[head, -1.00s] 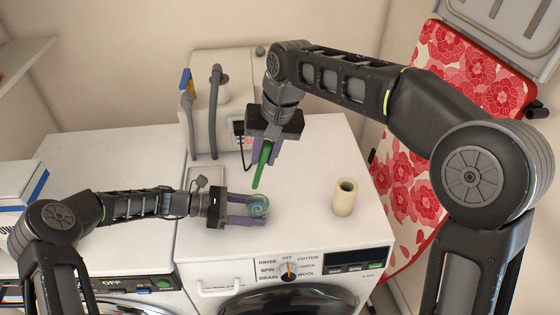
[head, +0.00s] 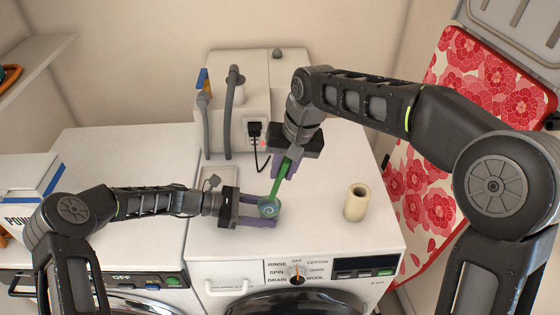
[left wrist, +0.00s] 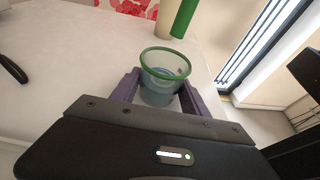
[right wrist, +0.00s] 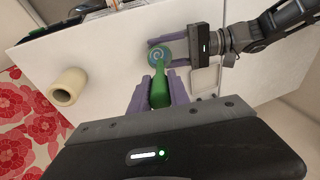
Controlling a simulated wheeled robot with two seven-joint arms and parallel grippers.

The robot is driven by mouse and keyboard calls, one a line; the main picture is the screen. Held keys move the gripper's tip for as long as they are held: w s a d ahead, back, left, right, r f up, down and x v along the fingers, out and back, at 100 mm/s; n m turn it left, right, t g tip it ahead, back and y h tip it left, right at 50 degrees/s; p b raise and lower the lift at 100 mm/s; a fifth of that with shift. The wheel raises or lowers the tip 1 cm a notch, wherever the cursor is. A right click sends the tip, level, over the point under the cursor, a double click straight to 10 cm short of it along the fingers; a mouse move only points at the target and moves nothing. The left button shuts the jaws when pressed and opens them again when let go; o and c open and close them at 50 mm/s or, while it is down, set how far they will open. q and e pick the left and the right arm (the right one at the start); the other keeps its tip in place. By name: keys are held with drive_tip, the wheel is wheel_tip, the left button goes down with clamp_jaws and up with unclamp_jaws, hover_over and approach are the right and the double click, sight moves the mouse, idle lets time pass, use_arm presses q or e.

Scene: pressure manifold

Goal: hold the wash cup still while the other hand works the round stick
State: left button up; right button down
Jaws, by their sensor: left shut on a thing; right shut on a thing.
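The wash cup (head: 268,210) is a small translucent cup with a green rim and a swirl of bluish liquid inside. It is upright on the white washing machine top. My left gripper (head: 262,211) is shut around its sides; the left wrist view shows the cup (left wrist: 160,82) between the fingers. The round stick (head: 280,180) is green, and my right gripper (head: 286,170) is shut on it, holding it tilted. In the right wrist view the stick (right wrist: 160,88) points at the cup (right wrist: 160,54). In the left wrist view its lower end (left wrist: 183,20) shows clear of the rim.
A cream hollow cylinder (head: 357,203) stands to the right of the cup. A white appliance with grey tubes (head: 232,105) and a dark cable is behind. A powder box (head: 28,180) is at the left. A floral ironing board (head: 430,160) leans at the right.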

drive_tip(key=shift+s+d+f, duration=0.1)
drive_tip(key=shift+d+f, duration=0.1)
drive_tip(key=shift+f, duration=0.55)
drive_tip(key=shift+x, duration=3.05)
drive_tip(key=shift+s, duration=0.1)
